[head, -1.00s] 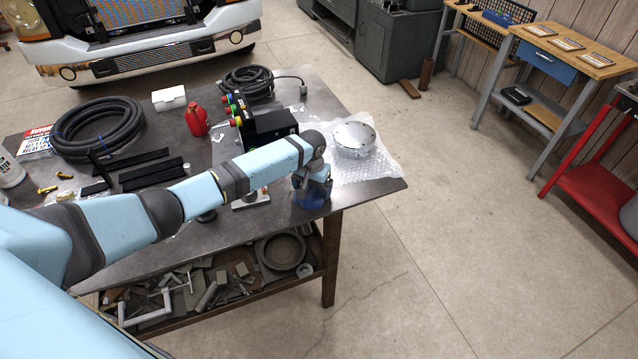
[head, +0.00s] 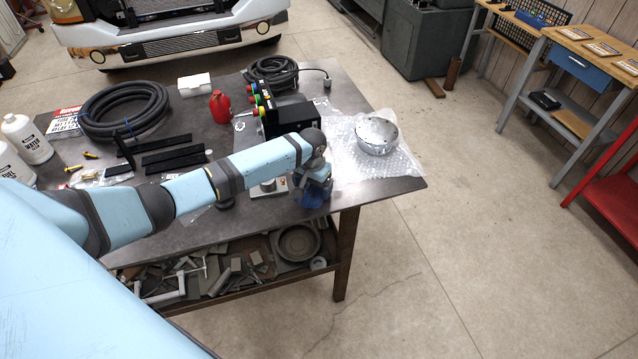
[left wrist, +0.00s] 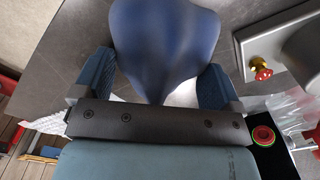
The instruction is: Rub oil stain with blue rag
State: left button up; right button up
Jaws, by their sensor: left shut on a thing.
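My left gripper (head: 312,188) is low over the near right part of the dark table (head: 385,190), close to its front edge. It is shut on the blue rag (head: 310,196), which shows as a small dark blue patch under the gripper. In the left wrist view the blue rag (left wrist: 165,45) bulges between the two fingers of the left gripper (left wrist: 160,85). The rag appears to be at the tabletop, but I cannot tell how firmly it touches. The oil stain is not visible; the rag and arm may cover it. My right gripper is not in view.
A silver disc (head: 376,134) lies on bubble wrap (head: 350,160) to the right. A black box with coloured buttons (head: 285,115), a red can (head: 220,106) and coiled hoses (head: 125,110) stand behind the arm. A low shelf with scrap (head: 235,270) is below.

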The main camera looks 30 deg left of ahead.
pick_arm(q)
jog(key=shift+s+a, duration=0.65)
jog(key=shift+s, duration=0.05)
jog(key=shift+r, duration=0.1)
jog(key=shift+r, duration=2.95)
jog(key=shift+w+r, duration=0.1)
jog(key=shift+r, duration=0.05)
jog(key=shift+d+r, duration=0.1)
jog(key=shift+r, duration=1.3)
